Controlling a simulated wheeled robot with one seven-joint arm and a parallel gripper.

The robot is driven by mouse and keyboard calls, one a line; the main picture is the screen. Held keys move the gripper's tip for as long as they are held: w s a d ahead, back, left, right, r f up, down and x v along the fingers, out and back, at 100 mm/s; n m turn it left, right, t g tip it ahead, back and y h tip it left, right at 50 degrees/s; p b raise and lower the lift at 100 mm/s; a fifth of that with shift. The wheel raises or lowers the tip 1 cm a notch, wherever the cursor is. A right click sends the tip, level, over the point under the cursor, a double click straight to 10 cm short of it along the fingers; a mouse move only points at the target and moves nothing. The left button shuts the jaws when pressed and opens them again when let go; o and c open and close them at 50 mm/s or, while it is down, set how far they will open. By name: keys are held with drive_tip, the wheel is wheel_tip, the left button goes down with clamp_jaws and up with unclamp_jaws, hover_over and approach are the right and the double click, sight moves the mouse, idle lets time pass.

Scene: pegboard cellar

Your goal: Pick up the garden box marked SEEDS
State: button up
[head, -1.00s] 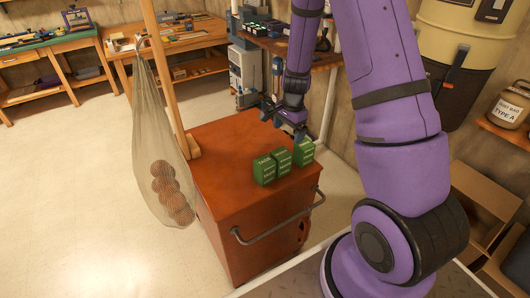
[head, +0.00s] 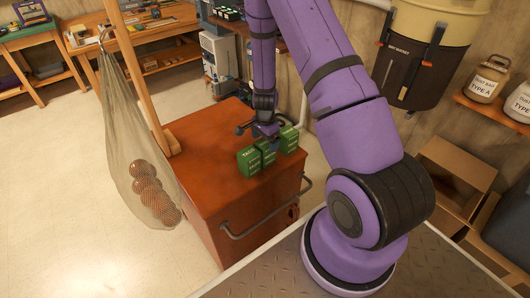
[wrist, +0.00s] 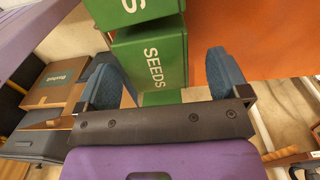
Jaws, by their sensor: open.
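Three green garden boxes stand in a row on the orange-brown cabinet top: a left box (head: 248,163), a middle box (head: 267,156) and a right box (head: 289,139). Their print is too small to read surely in the head view. In the wrist view a green box marked SEEDS (wrist: 152,62) shows ahead of my gripper (wrist: 167,72), between the lines of its two blue-grey fingers. My gripper is open, and I see no finger pressed on the box. In the head view my gripper (head: 262,131) is just above and behind the row.
Another green box (wrist: 132,10), its word cut off to a final S, adjoins the SEEDS box. The cabinet (head: 205,170) has a front handle bar (head: 265,212). A wooden post (head: 140,80) and a hanging net of balls (head: 150,190) stand at its left.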

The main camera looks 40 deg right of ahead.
sight(268, 158)
drive_tip(key=f, duration=0.4)
drive_tip(key=shift+s+a, duration=0.1)
drive_tip(key=shift+s, duration=0.1)
drive_tip(key=c, duration=1.1)
